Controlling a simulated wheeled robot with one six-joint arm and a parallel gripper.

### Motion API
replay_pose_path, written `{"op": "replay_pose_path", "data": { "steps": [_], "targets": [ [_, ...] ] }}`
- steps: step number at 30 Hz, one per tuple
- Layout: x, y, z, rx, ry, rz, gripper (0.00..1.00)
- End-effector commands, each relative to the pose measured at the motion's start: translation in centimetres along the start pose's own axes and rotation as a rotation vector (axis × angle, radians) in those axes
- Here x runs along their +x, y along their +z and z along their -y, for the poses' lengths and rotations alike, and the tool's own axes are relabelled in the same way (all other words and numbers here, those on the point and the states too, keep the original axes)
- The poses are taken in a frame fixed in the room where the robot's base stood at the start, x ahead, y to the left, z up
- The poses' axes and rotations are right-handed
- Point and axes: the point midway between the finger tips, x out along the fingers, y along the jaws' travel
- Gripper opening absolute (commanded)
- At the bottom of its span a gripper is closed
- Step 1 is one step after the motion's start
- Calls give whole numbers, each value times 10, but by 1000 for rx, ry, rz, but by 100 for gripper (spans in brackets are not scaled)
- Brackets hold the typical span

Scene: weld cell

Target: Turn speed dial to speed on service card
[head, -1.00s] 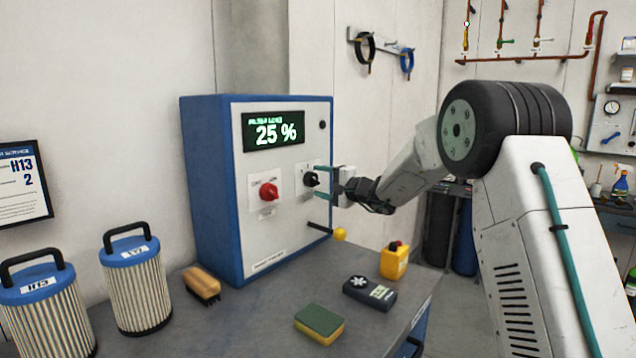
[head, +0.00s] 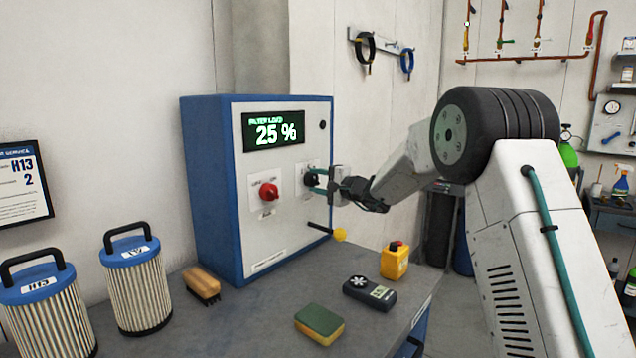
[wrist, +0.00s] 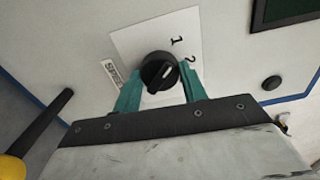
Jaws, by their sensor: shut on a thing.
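The black speed dial (head: 310,180) is on the right of the cabinet's front panel. In the wrist view the dial (wrist: 157,70) sits on a white label plate marked 1 and 2, with a partly covered word beside it. Its white mark is visible, but I cannot tell which number it points to. My gripper (head: 318,181) has its green fingers shut on the dial, one on each side, also in the wrist view (wrist: 160,88). The service card (head: 22,182) hangs on the left wall and reads H13 and 2.
The cabinet (head: 210,190) has a red knob (head: 269,191), a display (head: 273,131) reading 25 % and a yellow-tipped lever (head: 339,234). Two filters (head: 137,290), a brush (head: 201,284), a sponge (head: 320,323), a meter (head: 370,292) and a yellow button box (head: 395,261) stand on the bench.

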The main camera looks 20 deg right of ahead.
Motion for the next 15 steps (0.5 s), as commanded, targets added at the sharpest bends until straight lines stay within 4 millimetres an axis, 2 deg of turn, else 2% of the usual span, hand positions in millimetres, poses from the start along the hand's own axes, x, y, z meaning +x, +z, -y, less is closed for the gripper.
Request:
{"op": "replay_pose_path", "data": {
  "steps": [15],
  "targets": [
    [-1,-1,-1,379,1,-1,19]
  ]
}}
